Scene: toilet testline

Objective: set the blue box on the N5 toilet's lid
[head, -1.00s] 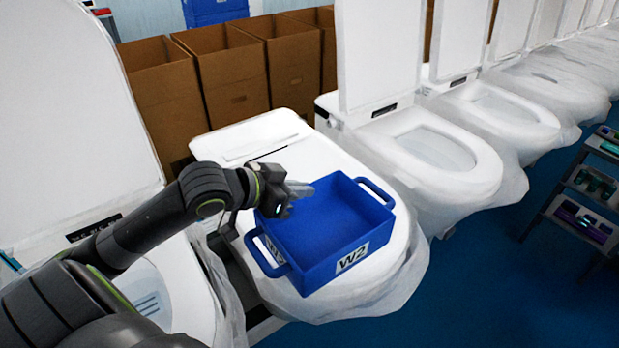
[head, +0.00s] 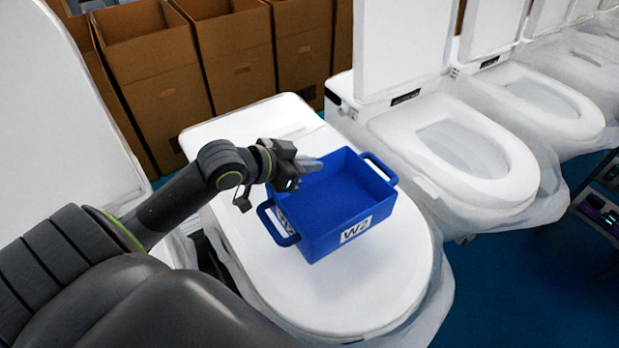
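The blue box (head: 350,193) is an open, empty-looking bin with a handle at each end and a white W2 label on its front. It is over the closed white lid (head: 375,285) of the nearest middle toilet. I cannot tell whether its bottom touches the lid. My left gripper (head: 306,167) is at the box's back left wall, with its fingers at the rim. It appears shut on that wall; the far finger is partly hidden. I see no readable N5 mark. My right gripper is not in view.
Several toilets with raised lids stand to the right, the nearest with an open seat (head: 455,150). Another raised white lid (head: 50,120) is at the left. Cardboard boxes (head: 235,65) line the back. A dark rack (head: 600,205) stands at the right edge.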

